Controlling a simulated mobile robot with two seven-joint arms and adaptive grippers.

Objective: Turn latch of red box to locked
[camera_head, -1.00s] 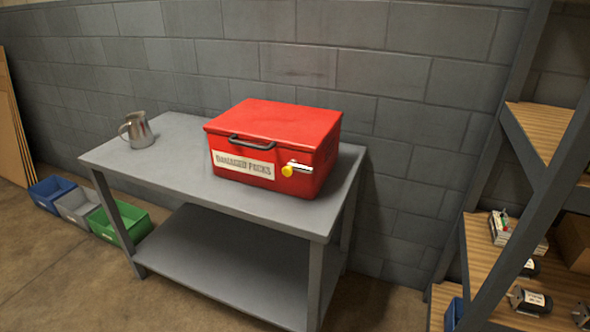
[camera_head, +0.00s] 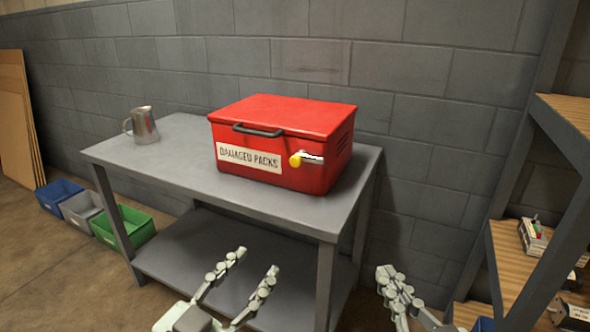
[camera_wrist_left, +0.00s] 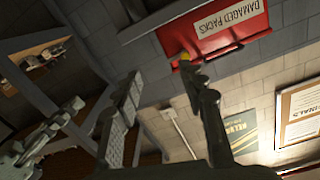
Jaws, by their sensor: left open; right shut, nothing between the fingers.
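The red box (camera_head: 281,143) stands with its lid shut on the grey table (camera_head: 178,183), with a "DAMAGED PACKS" label on its front. Its latch (camera_head: 308,158), a light bar with a yellow knob at its left end, lies about level on the right of the front. My left gripper (camera_head: 255,267) is open and empty, in front of and below the table top, apart from the box. In the left wrist view the red box (camera_wrist_left: 214,42) is upside down beyond the open fingers, and a finger partly hides the latch. My right gripper (camera_head: 384,272) is shut and empty to the right of the table.
A metal jug (camera_head: 142,125) stands at the table's left end. Blue, grey and green bins (camera_head: 124,228) sit on the floor at the left. A shelf rack (camera_head: 560,115) stands at the right. The table top before the box is clear.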

